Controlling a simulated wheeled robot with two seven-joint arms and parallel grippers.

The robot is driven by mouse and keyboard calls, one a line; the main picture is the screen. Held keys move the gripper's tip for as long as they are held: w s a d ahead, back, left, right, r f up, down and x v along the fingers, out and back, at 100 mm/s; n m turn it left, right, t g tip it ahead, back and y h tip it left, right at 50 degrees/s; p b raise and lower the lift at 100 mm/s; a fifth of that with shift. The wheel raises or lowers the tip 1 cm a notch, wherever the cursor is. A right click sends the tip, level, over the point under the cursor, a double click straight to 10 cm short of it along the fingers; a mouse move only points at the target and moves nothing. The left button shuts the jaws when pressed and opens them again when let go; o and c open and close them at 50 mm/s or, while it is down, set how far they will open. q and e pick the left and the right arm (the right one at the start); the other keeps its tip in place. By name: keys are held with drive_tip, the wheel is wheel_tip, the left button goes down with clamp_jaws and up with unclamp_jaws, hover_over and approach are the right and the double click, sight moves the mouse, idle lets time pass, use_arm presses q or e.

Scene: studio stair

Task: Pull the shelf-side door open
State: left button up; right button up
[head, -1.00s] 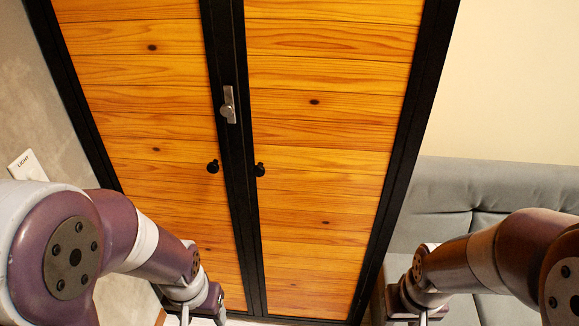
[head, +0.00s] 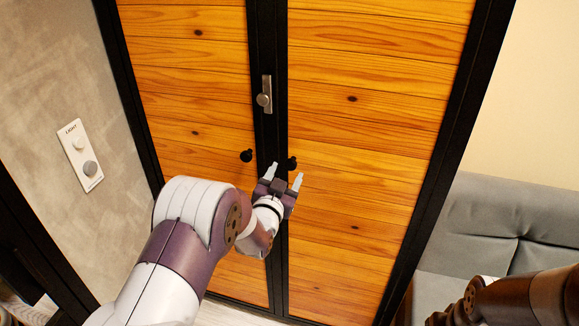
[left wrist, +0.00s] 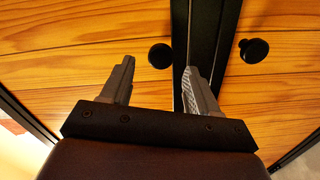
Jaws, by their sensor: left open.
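Two wood-panelled doors with black frames fill the middle, the left door (head: 195,85) and the right door (head: 375,115). Both look closed. Each has a round black knob near the centre seam, the left knob (head: 246,155) and the right knob (head: 291,163). I cannot tell which door is the shelf-side one. My left gripper (head: 285,177) is open and empty, its fingertips close below the right knob in the head view. In the left wrist view, one knob (left wrist: 160,56) shows beyond the gap between the fingers, apparently untouched. My right gripper is out of view.
A metal latch (head: 265,95) sits on the centre frame above the knobs. A light switch plate (head: 80,155) is on the grey wall at left. A grey cushioned seat (head: 490,225) stands at right, beyond my right arm.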

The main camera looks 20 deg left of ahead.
sight(290, 166)
use_arm(q)
drive_tip(key=shift+w, duration=1.85)
clamp_jaws()
